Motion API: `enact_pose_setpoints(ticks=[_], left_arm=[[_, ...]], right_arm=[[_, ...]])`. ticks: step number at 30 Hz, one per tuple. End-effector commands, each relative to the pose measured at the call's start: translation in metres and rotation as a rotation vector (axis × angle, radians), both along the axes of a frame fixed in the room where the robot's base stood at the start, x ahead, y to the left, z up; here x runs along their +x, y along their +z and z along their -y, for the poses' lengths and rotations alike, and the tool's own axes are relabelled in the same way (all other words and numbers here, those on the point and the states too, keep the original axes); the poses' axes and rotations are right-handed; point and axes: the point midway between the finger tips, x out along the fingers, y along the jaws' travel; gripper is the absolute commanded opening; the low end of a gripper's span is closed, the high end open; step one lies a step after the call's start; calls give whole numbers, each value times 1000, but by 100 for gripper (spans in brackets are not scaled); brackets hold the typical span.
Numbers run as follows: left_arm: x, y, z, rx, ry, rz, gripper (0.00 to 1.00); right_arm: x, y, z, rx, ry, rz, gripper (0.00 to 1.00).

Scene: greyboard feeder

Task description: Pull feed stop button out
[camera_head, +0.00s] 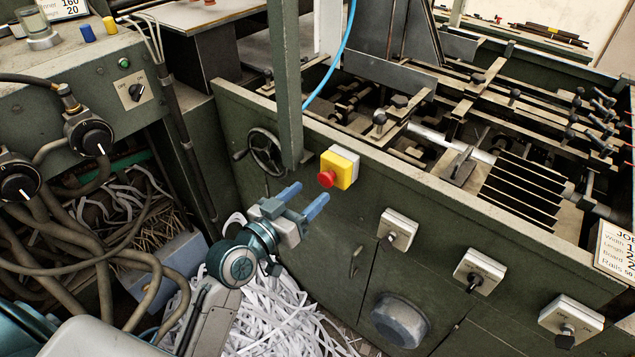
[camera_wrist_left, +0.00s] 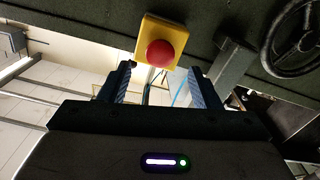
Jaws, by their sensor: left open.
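The feed stop button is a red mushroom button (camera_head: 326,179) on a yellow box (camera_head: 343,168), fixed to the front of the dark green machine. My left gripper (camera_head: 303,199) is open and empty, just below and left of the button in the head view, with its blue fingers pointing toward the machine. In the left wrist view the red button (camera_wrist_left: 160,53) shows between and beyond the two fingertips (camera_wrist_left: 160,72), on its yellow box (camera_wrist_left: 148,27). The fingers look apart from the button. My right gripper is not in view.
A handwheel (camera_head: 266,152) and a green post (camera_head: 287,80) stand left of the button. Switch boxes (camera_head: 397,230) run along the machine front to the right. Shredded paper (camera_head: 265,315) lies below my left arm. Hoses and dials (camera_head: 90,135) are at the left.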

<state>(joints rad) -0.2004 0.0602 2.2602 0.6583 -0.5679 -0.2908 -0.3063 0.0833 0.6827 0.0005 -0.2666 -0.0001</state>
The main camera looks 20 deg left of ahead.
Motion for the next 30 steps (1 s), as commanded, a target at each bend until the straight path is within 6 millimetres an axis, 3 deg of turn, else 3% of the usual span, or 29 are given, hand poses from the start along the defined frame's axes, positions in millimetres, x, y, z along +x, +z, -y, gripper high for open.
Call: enact_pose_setpoints(ticks=[7,19,27,30], left_arm=[[33,1,12,-1,0,0,57],[40,0,15,0,0,-1,57],[40,0,15,0,0,-1,4],[40,0,15,0,0,-1,0]], right_arm=[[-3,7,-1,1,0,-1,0],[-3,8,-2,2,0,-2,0],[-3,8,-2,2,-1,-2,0],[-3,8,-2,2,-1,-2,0]])
